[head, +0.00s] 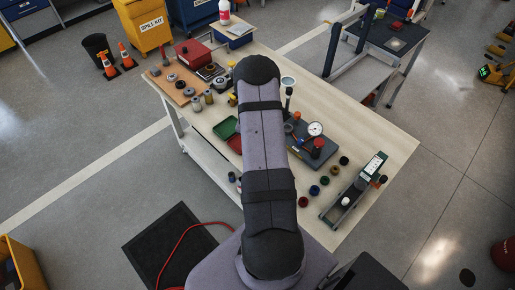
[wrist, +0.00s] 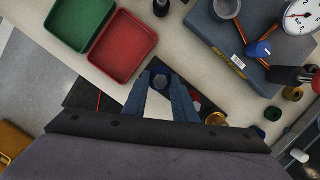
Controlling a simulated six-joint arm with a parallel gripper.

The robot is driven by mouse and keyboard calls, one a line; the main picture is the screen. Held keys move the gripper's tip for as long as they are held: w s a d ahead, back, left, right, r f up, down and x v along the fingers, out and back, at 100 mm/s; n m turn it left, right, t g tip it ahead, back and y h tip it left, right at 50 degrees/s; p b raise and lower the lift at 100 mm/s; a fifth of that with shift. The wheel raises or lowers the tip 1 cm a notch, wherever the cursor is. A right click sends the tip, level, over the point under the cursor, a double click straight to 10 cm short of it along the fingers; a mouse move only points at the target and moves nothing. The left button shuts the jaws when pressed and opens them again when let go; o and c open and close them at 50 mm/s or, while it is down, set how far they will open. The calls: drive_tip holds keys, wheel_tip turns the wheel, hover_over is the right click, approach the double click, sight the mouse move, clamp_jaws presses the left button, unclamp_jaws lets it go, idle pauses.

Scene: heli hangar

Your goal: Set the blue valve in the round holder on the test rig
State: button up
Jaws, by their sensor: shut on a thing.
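My gripper (wrist: 161,88) shows in the wrist view with its two blue-grey fingers close together. They are shut on a small dark blue piece (wrist: 160,81), seemingly the blue valve, mostly hidden between them. In the head view my own arm hides the gripper and the piece. The test rig (wrist: 224,46) is a dark grey-blue block to the upper right of the gripper, apart from it. It bears a white dial gauge (head: 315,129) and a blue-handled part (wrist: 264,48). A round grey-rimmed cup (wrist: 227,8) is at its upper edge; I cannot tell if this is the round holder.
A green tray (wrist: 80,22) and a red tray (wrist: 124,46) lie left of the rig. Several small coloured rings, including a brass one (wrist: 215,119), lie near the table's front edge. A grey device with a screen (head: 373,165) lies at right. The table's far right (head: 380,133) is clear.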

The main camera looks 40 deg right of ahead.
drive_tip(key=shift+w+d+p+v, duration=0.1)
drive_tip(key=shift+d+p+v, duration=0.05)
drive_tip(key=shift+p+v, duration=0.6)
drive_tip(key=shift+w+d+p+v, duration=0.1)
drive_tip(key=shift+d+p+v, duration=0.05)
drive_tip(key=shift+p+v, duration=0.55)
drive_tip(key=shift+w+d+p+v, duration=0.1)
drive_tip(key=shift+d+p+v, duration=0.05)
drive_tip(key=shift+p+v, duration=0.6)
drive_tip(key=d+r+m+b, duration=0.2)
drive_tip(key=d+b, duration=0.2)
drive_tip(key=d, duration=0.4)
drive_tip(key=d+r+m+g+b, duration=0.1)
drive_tip(key=d+r+m+b, duration=0.1)
drive_tip(key=d+b, duration=0.3)
drive_tip(key=shift+s+d+m, duration=0.45)
drive_tip(key=shift+d+m, duration=0.05)
drive_tip(key=shift+d, duration=1.25)
drive_tip(key=shift+f, duration=0.1)
drive_tip(key=shift+a+b+x, duration=0.25)
drive_tip(key=shift+b+x, duration=0.7)
drive_tip(key=shift+x, duration=0.2)
drive_tip(key=shift+a+b+x, duration=0.2)
drive_tip(key=shift+b+x, duration=0.75)
drive_tip(key=shift+x, duration=0.2)
drive_tip(key=shift+a+b+x, duration=0.25)
drive_tip(key=shift+b+x, duration=0.2)
drive_tip(key=shift+x, duration=0.7)
